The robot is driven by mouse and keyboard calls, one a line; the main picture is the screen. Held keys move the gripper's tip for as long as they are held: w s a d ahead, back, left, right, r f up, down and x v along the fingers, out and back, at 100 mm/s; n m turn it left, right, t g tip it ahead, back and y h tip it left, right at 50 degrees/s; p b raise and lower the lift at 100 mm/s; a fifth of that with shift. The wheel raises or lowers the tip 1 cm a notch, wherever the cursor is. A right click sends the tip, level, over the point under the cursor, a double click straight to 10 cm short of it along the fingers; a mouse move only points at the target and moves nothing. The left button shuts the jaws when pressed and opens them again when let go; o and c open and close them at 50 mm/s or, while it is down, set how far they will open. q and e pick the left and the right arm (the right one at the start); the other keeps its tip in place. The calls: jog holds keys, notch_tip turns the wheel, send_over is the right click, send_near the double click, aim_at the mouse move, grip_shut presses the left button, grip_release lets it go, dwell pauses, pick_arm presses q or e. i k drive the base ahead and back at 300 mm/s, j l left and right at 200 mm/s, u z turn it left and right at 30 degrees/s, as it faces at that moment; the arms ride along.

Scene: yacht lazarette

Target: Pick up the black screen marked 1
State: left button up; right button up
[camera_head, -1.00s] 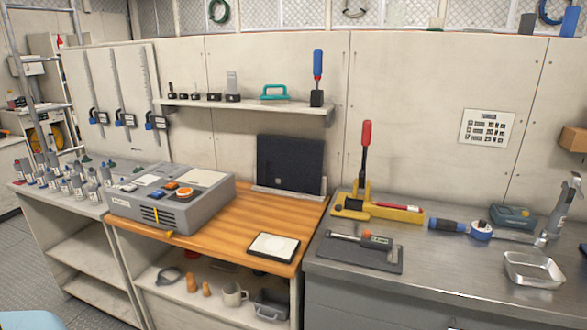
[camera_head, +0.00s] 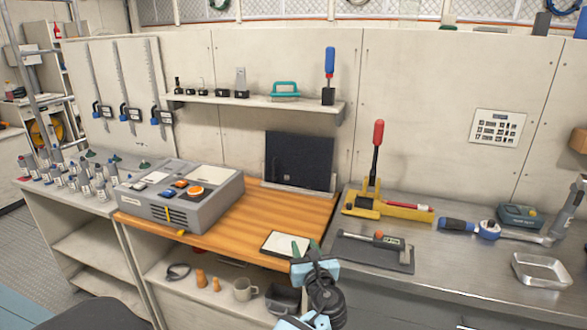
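A black screen (camera_head: 299,162) stands upright in a low pale holder at the back of the wooden bench top, against the wall. A tiny light mark shows on its face, too small to read.
A grey control box (camera_head: 180,194) stands left of the screen on the wooden top (camera_head: 245,215). A yellow press with a red handle (camera_head: 378,133) is to the right. A wall shelf (camera_head: 255,103) with small tools hangs above the screen.

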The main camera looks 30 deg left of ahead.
aim_at(303, 161)
jog(key=i+j, duration=0.45)
jog(key=j, duration=0.3)
jog(key=i+j, duration=0.45)
jog(key=j, duration=0.25)
jog(key=i+j, duration=0.1)
jog(key=j, duration=0.2)
jog(key=i+j, duration=0.1)
jog(key=j, duration=0.2)
